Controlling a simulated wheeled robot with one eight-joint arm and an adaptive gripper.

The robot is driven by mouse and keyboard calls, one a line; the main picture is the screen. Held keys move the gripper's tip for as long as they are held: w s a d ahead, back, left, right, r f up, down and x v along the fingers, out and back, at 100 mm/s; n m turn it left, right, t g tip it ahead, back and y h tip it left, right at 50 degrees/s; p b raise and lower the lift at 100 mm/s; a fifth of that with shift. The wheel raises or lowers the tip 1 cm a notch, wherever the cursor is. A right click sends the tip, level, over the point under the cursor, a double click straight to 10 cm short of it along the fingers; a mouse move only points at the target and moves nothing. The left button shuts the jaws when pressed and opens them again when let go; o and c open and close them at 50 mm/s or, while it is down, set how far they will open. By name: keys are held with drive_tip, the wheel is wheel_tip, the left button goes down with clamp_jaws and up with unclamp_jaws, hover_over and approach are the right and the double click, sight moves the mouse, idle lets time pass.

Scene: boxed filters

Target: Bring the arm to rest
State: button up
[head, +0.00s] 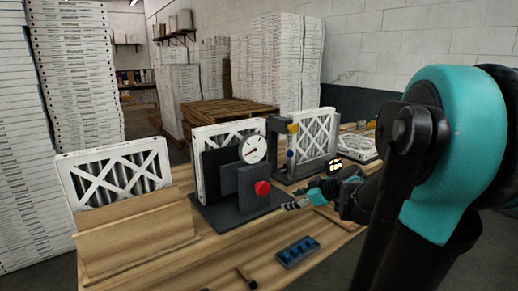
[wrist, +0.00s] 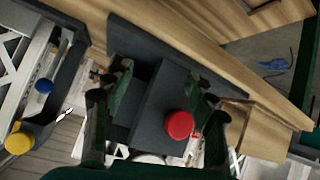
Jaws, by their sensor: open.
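My gripper (head: 296,202) is at the end of my teal and black arm, which fills the right side of the head view. It hangs over the workbench, near the gauge stand's red knob and to its right. In the wrist view my gripper (wrist: 160,84) has its two dark fingers spread apart, with nothing held between them. The red knob (wrist: 179,125) and the dark block of the stand show beyond the fingers. Whether a finger touches the stand cannot be told.
On the workbench (head: 335,240) stand a gauge stand (head: 238,183) with a framed filter behind it, a second dark stand (head: 280,150) with a filter, and a filter in a wooden holder (head: 115,182). A blue tray (head: 297,251) lies at the front edge. Tall filter stacks (head: 285,60) stand behind.

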drive_tip(key=s+d+f+m+g+h, duration=0.1)
drive_tip(key=s+d+f+m+h, duration=0.2)
drive_tip(key=s+f+m, duration=0.2)
drive_tip(key=s+d+f+m+g+h, duration=0.2)
drive_tip(key=s+f+m, duration=0.4)
drive_tip(key=s+f, duration=0.4)
drive_tip(key=s+d+h, duration=0.1)
drive_tip(key=s+h, duration=0.1)
drive_tip(key=s, duration=0.1)
drive_tip(key=shift+s+d+m+g+h, duration=0.2)
drive_tip(key=shift+d+m+g+h, duration=0.1)
drive_tip(key=shift+c, duration=0.2)
